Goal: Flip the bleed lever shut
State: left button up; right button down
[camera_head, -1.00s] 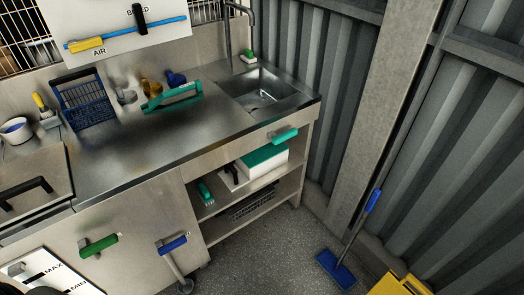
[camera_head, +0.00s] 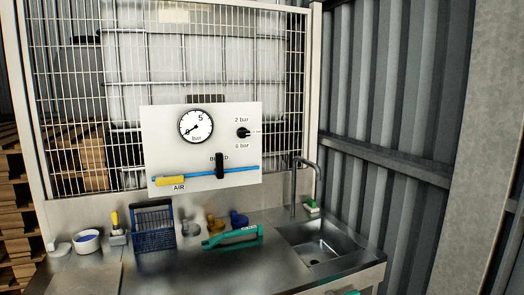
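The bleed lever (camera_head: 220,165) is a black upright handle on a white panel (camera_head: 159,120). It stands across the blue air pipe (camera_head: 200,174), just in front of the BLEED label, which it partly covers. A yellow lever (camera_head: 170,181) marked AIR lies along the left end of the pipe. A round gauge (camera_head: 196,125) marked in bar sits above, its needle pointing to the lower left. Neither of my grippers shows in the head view.
A black selector knob (camera_head: 243,132) sits between 2 bar and 6 bar marks. A tap (camera_head: 294,190) and sink (camera_head: 318,246) are at the right.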

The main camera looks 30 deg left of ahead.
aim_at(218, 169)
jog(key=u, duration=1.3)
